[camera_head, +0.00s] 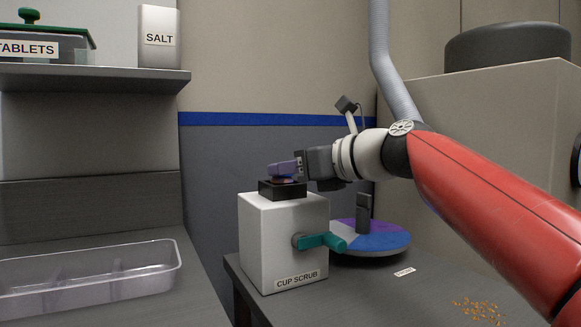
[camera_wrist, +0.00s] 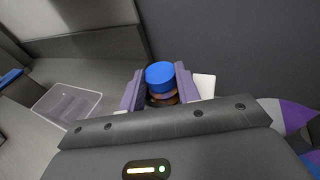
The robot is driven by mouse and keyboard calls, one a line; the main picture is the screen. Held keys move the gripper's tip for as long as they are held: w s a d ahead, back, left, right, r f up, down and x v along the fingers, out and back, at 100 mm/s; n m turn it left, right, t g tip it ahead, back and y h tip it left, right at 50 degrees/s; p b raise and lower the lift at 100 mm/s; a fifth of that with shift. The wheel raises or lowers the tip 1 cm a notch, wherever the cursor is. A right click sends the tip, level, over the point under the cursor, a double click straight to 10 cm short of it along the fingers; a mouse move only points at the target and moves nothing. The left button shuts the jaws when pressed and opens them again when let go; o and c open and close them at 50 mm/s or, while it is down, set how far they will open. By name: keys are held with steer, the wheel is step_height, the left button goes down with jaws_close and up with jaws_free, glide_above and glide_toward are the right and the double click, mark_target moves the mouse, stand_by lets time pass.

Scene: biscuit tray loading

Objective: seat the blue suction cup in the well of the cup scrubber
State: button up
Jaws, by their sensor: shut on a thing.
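The cup scrubber (camera_head: 262,240) is a white box labelled CUP SCRUB, with a dark square well (camera_head: 268,191) on top and a teal lever (camera_head: 318,241) on its front. My gripper (camera_head: 283,170) reaches in from the right, its purple fingers directly over the well. In the wrist view my gripper (camera_wrist: 159,88) is shut on the blue suction cup (camera_wrist: 160,73), which has a blue round top and brownish lower part. In the head view the fingers hide most of the cup; a reddish-brown sliver shows at the well's top. I cannot tell how deep it sits.
A round turntable (camera_head: 376,241) with purple, blue and grey sectors stands behind the scrubber, bearing a dark upright block (camera_head: 364,206). Orange crumbs (camera_head: 478,310) and a small label (camera_head: 404,272) lie on the table. A clear divided tray (camera_head: 150,252) is at left, below a shelf (camera_head: 90,80).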

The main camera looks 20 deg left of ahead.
steer(key=shift+f+b, duration=0.3)
steer(key=shift+f, duration=0.2)
steer(key=o, duration=1.1)
steer(key=b+v, duration=0.1)
steer(key=v, duration=0.7)
steer(key=shift+b, duration=0.3)
steer(key=shift+a, duration=0.1)
